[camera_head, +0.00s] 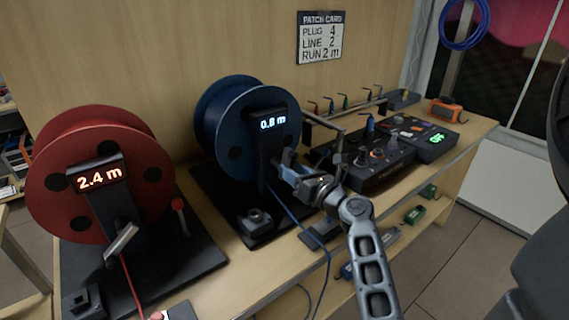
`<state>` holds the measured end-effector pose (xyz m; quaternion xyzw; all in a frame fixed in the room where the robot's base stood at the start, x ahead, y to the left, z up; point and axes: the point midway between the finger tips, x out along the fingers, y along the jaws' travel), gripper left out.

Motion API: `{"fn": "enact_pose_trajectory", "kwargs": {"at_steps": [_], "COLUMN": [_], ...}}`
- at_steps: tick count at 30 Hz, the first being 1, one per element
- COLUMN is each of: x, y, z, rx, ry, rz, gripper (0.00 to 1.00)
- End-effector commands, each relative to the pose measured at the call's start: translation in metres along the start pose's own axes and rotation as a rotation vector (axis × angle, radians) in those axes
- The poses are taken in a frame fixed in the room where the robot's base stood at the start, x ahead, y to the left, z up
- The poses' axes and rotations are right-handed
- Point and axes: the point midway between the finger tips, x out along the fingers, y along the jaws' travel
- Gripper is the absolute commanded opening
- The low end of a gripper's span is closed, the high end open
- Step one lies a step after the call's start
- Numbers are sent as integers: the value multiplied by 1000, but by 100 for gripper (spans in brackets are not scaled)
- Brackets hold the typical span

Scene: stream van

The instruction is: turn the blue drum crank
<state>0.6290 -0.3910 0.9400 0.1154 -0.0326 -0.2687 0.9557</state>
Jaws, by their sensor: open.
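The blue drum (215,115) stands upright on a black base on the bench, left of the middle in the head view. Its display (273,124) reads 0.8 m. My gripper (287,170) is at the front right side of this drum, close to where its crank sits. The jaws are open. The crank is largely hidden behind the gripper, and I cannot tell whether the fingers touch it. A blue cable (284,208) runs down from the drum over the bench's front edge.
A red drum (100,165) with a 2.4 m display stands at the left. A black control panel (385,160) is right of my gripper. A card (320,38) on the wall reads PLUG 4, LINE 2, RUN 2 m. An orange device (446,110) sits at the bench's far right.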

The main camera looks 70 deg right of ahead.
Motion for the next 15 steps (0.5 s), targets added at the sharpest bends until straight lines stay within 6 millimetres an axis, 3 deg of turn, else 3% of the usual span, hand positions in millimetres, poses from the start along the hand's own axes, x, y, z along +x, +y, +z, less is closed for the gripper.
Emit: {"fn": "enact_pose_trajectory", "kwargs": {"at_steps": [6, 15], "x": [31, 44], "y": [0, 0], "z": [1, 0], "rx": [-2, -2], "ry": [0, 0], "rz": [0, -1], "gripper": [45, 45]}}
